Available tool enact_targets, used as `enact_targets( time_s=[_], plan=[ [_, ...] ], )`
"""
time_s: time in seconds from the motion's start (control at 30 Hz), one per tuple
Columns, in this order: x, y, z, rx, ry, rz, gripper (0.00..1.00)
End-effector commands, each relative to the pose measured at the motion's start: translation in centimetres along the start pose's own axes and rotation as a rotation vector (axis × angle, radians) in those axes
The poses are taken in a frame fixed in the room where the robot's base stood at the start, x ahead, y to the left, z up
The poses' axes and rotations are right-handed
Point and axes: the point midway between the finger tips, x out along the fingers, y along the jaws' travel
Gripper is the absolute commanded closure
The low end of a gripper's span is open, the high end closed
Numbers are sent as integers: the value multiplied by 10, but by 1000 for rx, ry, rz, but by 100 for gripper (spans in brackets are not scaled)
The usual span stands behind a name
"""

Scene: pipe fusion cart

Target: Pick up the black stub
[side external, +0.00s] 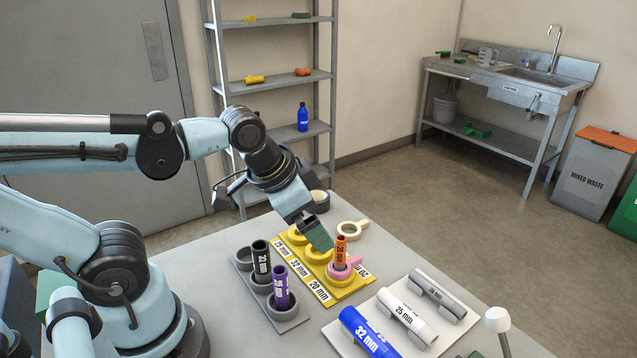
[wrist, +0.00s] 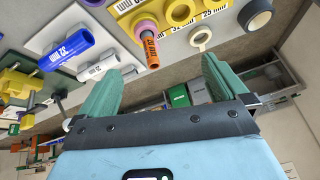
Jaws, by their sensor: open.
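The black stub (side external: 261,258) stands upright in a grey holder (side external: 290,325) in the side view, in the cup behind the purple stub (side external: 281,288). It has white lettering on its side. I cannot make it out in the wrist view. My gripper (side external: 319,240) is tilted downward above the yellow board, to the right of the black stub and apart from it. In the wrist view my gripper (wrist: 166,70) has its two green fingers spread wide, with nothing held between them.
An orange stub (side external: 341,249) stands in a pink ring (side external: 343,270) on the yellow board (side external: 318,288). Blue (side external: 365,335), white (side external: 407,317) and grey (side external: 440,294) pipes lie to the right. A cream ring (side external: 352,231) and dark roll (side external: 318,203) lie behind. The grey holder has an empty cup.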

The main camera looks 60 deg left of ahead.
Motion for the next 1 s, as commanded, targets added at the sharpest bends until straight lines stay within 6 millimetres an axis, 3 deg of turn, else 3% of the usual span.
enact_targets(
  time_s=[0.1,0.33,0.73,0.97,1.0],
  plan=[
    [6,-10,-3,-188,86,-6,2],
    [8,-14,-5,-272,126,-4,37],
    [2,-14,-8,-266,123,-4,37],
    [-38,-20,-28,-265,123,-5,37],
    [-39,-24,-25,-342,109,-3,37]
  ],
)
